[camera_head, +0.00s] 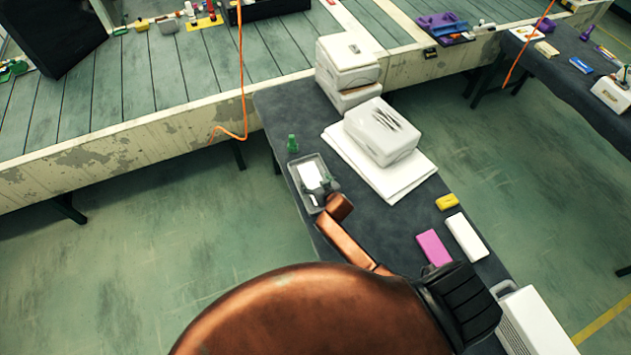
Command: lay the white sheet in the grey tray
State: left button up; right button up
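The grey tray (300,158) is a small shallow container on the dark table, left of the stack of white boxes. A small white sheet (310,174) shows inside the tray's outline; I cannot tell whether it rests on the tray's floor or is held just above it. My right gripper (331,185) is at the tray's right side, overlapping the tray and close to the sheet's edge. It is small and dark here, and its fingers are not clear enough to show whether they are open or shut. My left gripper is not in view.
A green object (292,143) stands behind the tray. A white box (383,130) sits on larger white sheets (385,185), with more boxes (347,62) behind. Yellow (447,202), pink (434,248) and white (466,237) blocks lie at the right. A conveyor (150,90) runs behind.

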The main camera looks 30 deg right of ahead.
jog(key=shift+o, duration=0.7)
jog(key=shift+s, duration=0.1)
jog(key=v, duration=1.2)
jog(key=v, duration=1.1)
jog(key=shift+s+r, duration=0.3)
jog(key=x, duration=1.9)
jog(key=shift+s, duration=0.1)
